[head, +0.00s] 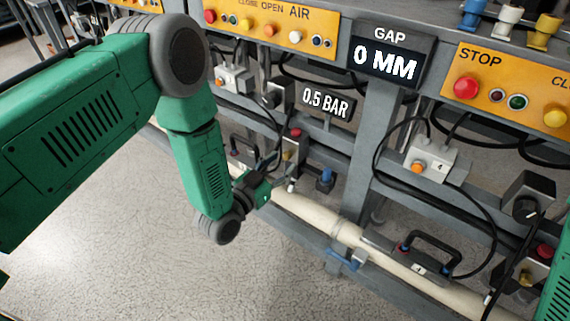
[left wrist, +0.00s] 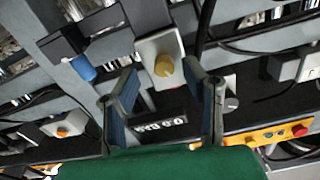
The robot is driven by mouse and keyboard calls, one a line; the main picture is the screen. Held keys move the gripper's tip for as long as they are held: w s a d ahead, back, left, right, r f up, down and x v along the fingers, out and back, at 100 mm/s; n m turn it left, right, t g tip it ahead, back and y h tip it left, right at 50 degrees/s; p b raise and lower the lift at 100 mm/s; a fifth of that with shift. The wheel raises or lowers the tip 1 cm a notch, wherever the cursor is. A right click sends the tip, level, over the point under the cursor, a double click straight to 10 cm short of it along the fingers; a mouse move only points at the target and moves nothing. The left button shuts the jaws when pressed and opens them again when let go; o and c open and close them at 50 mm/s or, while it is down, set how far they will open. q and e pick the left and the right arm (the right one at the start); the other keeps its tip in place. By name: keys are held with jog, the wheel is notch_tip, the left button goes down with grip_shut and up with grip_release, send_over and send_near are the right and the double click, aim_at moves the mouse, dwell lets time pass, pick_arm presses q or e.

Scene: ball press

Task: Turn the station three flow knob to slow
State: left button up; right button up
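A grey box (left wrist: 155,47) with a round yellow knob (left wrist: 163,66) is in the left wrist view. In the head view, the yellow knob (head: 288,155) sits under a red button (head: 295,132), partly behind my gripper. No number or knob marking is readable there, so I cannot tell its setting. My left gripper (head: 268,178) is beside this box. In the left wrist view its two fingers (left wrist: 163,90) are spread apart with the knob between and beyond their tips, apparently untouched. My right arm shows only as green at the right edge; its gripper is not discernible.
A blue-ended fitting (head: 325,180) is right of the left gripper. The 0.5 BAR display (head: 326,102) is above. A pale pipe (head: 310,215) runs below. The floor at lower left is clear.

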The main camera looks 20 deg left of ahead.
pick_arm(q)
jog(key=shift+w, duration=0.85)
jog(key=shift+c, duration=0.3)
jog(key=shift+d, duration=0.15)
grip_shut()
